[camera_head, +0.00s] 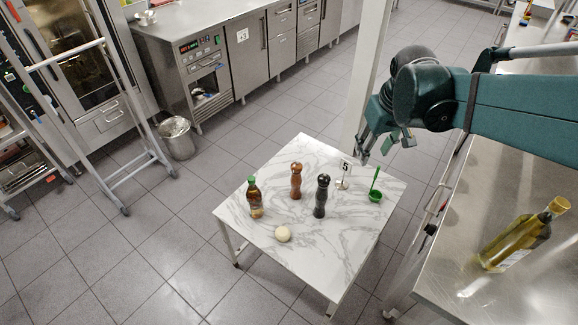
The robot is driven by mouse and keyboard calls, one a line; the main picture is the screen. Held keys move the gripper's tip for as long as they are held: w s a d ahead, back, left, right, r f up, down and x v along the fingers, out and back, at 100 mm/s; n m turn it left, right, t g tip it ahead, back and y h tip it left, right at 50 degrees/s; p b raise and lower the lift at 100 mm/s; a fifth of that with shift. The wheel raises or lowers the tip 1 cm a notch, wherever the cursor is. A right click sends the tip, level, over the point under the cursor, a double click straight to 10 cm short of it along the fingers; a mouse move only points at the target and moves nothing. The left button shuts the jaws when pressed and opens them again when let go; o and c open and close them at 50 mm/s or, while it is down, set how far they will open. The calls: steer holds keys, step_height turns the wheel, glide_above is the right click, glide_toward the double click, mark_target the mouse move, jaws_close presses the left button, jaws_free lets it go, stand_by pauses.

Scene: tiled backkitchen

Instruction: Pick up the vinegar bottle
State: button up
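A small dark brown bottle with a green cap and a label, which looks like the vinegar bottle (255,200), stands upright at the left side of a white marble-topped table (325,255). My gripper (386,150) is above and beyond the table's back right corner, to the right of the bottle and well apart from it. Its fingers look spread, with nothing visible between them. The bottle is in full view.
A brown mill (296,181), a black mill (321,196), a pale round ball (283,233), a number stand (344,173) and a green bowl with a utensil (375,195) share the table. A yellow oil bottle (520,238) stands on the steel counter (450,260) at right. A pale post (368,75) rises behind my gripper.

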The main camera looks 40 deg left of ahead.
steer(key=a+f+n, duration=0.2)
steer(key=a+f, duration=0.1)
steer(key=a, duration=0.7)
steer(key=n+g+h+p, duration=0.2)
steer(key=n+p, duration=0.1)
steer(key=n, duration=0.2)
glide_above(251, 178)
steer(key=f, duration=1.5)
steer(key=shift+w+d+f, duration=0.1)
steer(key=shift+w+d, duration=0.05)
steer(key=shift+w, duration=0.15)
steer(key=shift+s+a+f, duration=0.3)
steer(key=shift+a+f, duration=0.05)
steer(key=shift+f+b, duration=0.3)
steer(key=shift+f, duration=0.95)
steer(key=shift+d+f+b, duration=0.2)
steer(key=shift+f+b, duration=0.3)
steer(key=shift+f, duration=2.1)
